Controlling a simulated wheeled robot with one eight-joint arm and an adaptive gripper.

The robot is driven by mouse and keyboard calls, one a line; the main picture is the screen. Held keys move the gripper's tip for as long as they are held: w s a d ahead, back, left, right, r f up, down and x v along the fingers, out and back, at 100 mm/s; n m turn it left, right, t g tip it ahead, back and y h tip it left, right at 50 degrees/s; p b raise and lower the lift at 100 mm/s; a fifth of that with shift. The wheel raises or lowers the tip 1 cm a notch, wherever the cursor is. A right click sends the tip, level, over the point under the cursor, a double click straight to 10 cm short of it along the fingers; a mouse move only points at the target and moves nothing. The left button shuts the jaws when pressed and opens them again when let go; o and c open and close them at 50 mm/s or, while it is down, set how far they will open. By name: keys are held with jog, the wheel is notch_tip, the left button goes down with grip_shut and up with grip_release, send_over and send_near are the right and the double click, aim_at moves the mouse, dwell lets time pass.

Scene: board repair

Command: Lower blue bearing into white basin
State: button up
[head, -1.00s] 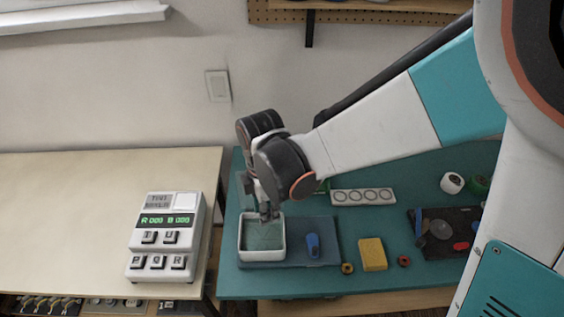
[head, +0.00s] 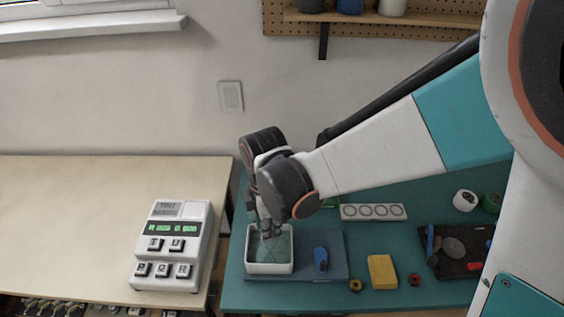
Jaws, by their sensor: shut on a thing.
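The white basin (head: 247,262) is a square open tray with a greenish, glassy inside. It stands at the left of the teal bench, on the left part of a dark blue mat. My gripper (head: 271,234) points down over the basin, with its fingertips at about the height of the rim or just inside it. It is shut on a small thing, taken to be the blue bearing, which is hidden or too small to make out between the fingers.
A blue object (head: 320,259) lies on the mat (head: 334,242) right of the basin. Further right are a brass ring (head: 355,286), a yellow sponge (head: 382,271), a red ring (head: 415,279) and a dark tool tray (head: 444,268). A white panel (head: 373,212) with several circles lies behind. A keypad device (head: 172,245) stands left.

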jog(key=shift+f, duration=0.15)
jog(key=shift+f+b, duration=2.05)
jog(key=shift+f, duration=0.3)
jog(key=shift+f+b, duration=0.5)
jog(key=shift+f, duration=0.9)
jog(key=o, duration=1.1)
